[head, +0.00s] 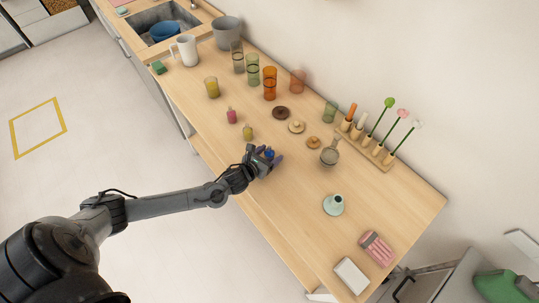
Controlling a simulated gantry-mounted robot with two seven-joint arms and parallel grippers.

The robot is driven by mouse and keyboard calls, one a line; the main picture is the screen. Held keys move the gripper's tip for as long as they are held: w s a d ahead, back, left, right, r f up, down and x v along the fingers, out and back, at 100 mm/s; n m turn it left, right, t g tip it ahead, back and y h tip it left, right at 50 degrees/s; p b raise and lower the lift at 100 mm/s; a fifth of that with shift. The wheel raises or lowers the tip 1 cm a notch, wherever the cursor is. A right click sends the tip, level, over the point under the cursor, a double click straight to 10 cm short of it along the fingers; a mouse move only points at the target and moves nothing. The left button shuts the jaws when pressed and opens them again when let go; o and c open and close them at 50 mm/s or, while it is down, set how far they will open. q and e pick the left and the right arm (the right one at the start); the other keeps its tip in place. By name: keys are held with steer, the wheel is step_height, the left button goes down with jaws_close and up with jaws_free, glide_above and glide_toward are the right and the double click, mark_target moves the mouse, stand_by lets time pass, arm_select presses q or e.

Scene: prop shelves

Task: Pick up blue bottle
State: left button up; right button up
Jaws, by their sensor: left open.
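A small blue bottle (270,153) stands near the front edge of the wooden counter. My left gripper (266,158) is at the bottle, with its open fingers close to or around it. The gripper hides part of the bottle, and I cannot tell whether the fingers touch it. My right gripper is not in view.
A small yellow bottle (248,132) and a pink bottle (231,116) stand to the left. Wooden lids (297,126), a strainer (330,156) and coloured glasses (270,83) are behind. A teal vase (333,205) is at right. The counter (290,210) is clear between gripper and vase.

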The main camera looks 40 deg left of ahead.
mark_target(268, 149)
arm_select(q)
steer(key=c, duration=1.1)
steer(key=shift+r, duration=0.25)
step_height(268, 149, up, 4)
steer(key=shift+f, duration=0.1)
steer(key=s+d+r, duration=0.2)
steer(key=d+r, duration=0.5)
steer(key=d, duration=0.4)
steer(key=shift+s+d, duration=0.15)
steer(key=shift+d, duration=0.05)
